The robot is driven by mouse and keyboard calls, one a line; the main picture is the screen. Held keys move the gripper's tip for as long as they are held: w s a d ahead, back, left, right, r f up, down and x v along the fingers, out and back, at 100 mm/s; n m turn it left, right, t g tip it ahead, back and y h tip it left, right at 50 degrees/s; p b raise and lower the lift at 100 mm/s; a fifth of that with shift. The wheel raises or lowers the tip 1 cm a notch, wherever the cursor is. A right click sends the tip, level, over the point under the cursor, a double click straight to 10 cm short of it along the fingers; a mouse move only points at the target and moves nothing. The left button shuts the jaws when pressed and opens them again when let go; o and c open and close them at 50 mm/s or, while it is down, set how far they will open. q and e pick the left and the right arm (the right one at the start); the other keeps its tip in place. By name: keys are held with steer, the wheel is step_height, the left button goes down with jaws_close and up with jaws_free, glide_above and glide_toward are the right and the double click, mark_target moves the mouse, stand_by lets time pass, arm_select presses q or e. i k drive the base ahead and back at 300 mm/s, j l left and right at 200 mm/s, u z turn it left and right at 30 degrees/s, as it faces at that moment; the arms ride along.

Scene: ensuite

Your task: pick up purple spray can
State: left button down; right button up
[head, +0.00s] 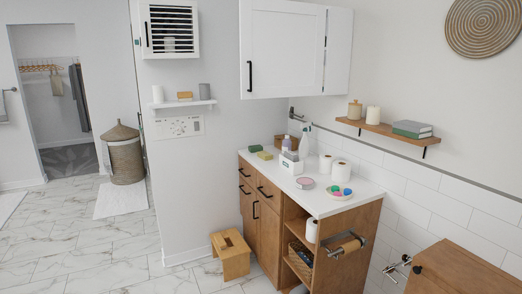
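A small pale purple bottle or can (286,143) stands upright toward the back of the white counter (325,205), behind a white caddy (290,165). Its lower part is hidden by the caddy, and it is too small to tell whether it is a spray can. A whitish spray bottle (304,142) stands just right of it. Neither of my grippers is in the head view.
White rolls (341,172), a pink round dish (305,183) and a bowl with colourful items (339,192) crowd the counter's right part. A wooden stool (231,255) stands left of the wooden cabinet (262,225). A white wall cabinet (285,50) hangs above. The tiled floor at left is mostly open.

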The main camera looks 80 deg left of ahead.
mark_target(286, 142)
steer(key=u, duration=2.6)
steer(key=z, duration=0.85)
steer(key=i+j+z, duration=0.15)
steer(key=j+z, duration=0.25)
steer(key=i+j+z, duration=0.1)
steer(key=j+z, duration=0.7)
steer(key=j, duration=0.2)
steer(key=j+z, duration=0.4)
steer(key=j, duration=0.4)
steer(key=k+j+z, duration=0.15)
steer(key=j, duration=0.7)
steer(key=k+j+z, duration=0.1)
steer(key=j, duration=0.3)
steer(key=k+j+z, duration=0.1)
steer(key=j, duration=0.3)
steer(key=k+j, duration=0.15)
steer(key=j, duration=0.2)
steer(key=j+z, duration=0.05)
